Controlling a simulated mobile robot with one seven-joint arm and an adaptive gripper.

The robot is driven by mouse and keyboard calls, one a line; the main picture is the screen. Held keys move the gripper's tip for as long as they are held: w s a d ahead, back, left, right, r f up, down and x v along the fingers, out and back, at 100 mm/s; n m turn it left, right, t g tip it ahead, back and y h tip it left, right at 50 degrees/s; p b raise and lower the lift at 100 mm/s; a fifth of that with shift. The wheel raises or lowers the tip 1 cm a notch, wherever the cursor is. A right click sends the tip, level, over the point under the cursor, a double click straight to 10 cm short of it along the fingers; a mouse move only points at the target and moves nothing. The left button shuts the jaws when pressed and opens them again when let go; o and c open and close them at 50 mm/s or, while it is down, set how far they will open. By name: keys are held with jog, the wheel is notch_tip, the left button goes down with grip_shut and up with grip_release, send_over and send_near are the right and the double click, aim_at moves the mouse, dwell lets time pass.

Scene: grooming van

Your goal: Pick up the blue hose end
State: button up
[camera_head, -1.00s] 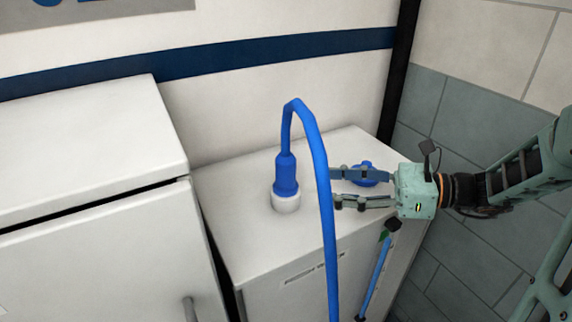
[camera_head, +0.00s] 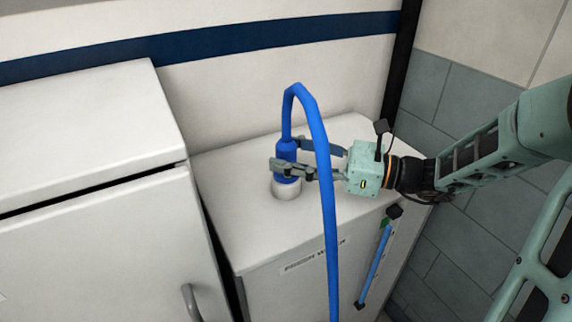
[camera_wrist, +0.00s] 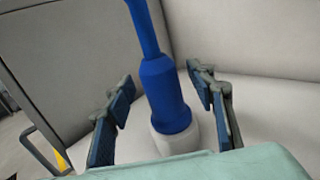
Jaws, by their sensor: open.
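The blue hose end (camera_head: 287,179) is a thick blue sleeve standing upright on a white round base (camera_head: 288,191) on top of the white box cabinet. The blue hose (camera_head: 322,165) rises from it, bends over and hangs down in front of the cabinet. My gripper (camera_head: 286,153) reaches in from the right, open, with one finger in front of the hose end and one behind. In the wrist view the hose end (camera_wrist: 163,92) stands between my spread fingers, with a gap on both sides. The near finger hides part of the hose end in the head view.
The white cabinet top (camera_head: 235,215) is otherwise clear in view. A taller white cabinet (camera_head: 85,120) stands to the left, with a door handle (camera_head: 191,303). A blue bar (camera_head: 374,265) is on the box's right side. A tiled wall (camera_head: 445,240) lies to the right.

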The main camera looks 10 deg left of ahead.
jog(key=shift+w+a, duration=0.1)
jog(key=shift+a, duration=0.35)
grip_shut()
jog(key=shift+r, duration=0.15)
